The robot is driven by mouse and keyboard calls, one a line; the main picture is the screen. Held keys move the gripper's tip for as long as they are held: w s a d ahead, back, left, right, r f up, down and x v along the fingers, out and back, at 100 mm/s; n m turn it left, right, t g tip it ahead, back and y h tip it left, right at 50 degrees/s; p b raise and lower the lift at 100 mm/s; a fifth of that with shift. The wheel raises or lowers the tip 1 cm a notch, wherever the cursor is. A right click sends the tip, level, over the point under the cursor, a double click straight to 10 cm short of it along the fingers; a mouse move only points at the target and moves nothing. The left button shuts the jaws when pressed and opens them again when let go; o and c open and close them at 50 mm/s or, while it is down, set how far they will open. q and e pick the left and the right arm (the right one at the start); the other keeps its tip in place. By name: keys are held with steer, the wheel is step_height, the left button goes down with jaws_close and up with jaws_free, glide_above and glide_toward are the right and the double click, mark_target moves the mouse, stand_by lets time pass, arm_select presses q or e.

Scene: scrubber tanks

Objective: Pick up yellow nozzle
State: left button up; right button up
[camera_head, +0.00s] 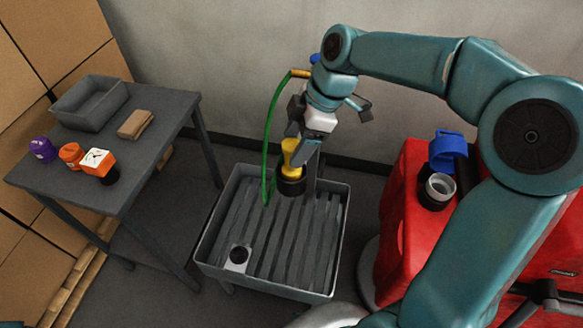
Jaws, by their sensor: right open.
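The yellow nozzle (291,153) stands over the grey slatted basin, with a black round part (291,182) at its lower end. A green hose (266,140) hangs beside it on the left. My right gripper (306,146) reaches down from above and is open at the nozzle, with its fingers close to the yellow part. I cannot tell whether the fingers touch it. The gripper hides part of the nozzle's right side. My left gripper is not in view.
The grey basin (341,230) is below the gripper. A red machine (391,240) with a blue cap (447,149) stands at the right. A wall is behind.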

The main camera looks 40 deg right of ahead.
steer(key=x, duration=0.4)
steer(key=shift+d, duration=0.35)
steer(key=shift+a+f, duration=0.1)
steer(key=shift+f, duration=0.1)
steer(key=c, duration=1.1)
steer(key=shift+r, duration=0.1)
step_height(320, 180, up, 20)
steer(key=shift+f+p, duration=0.1)
steer(key=shift+p, duration=0.8)
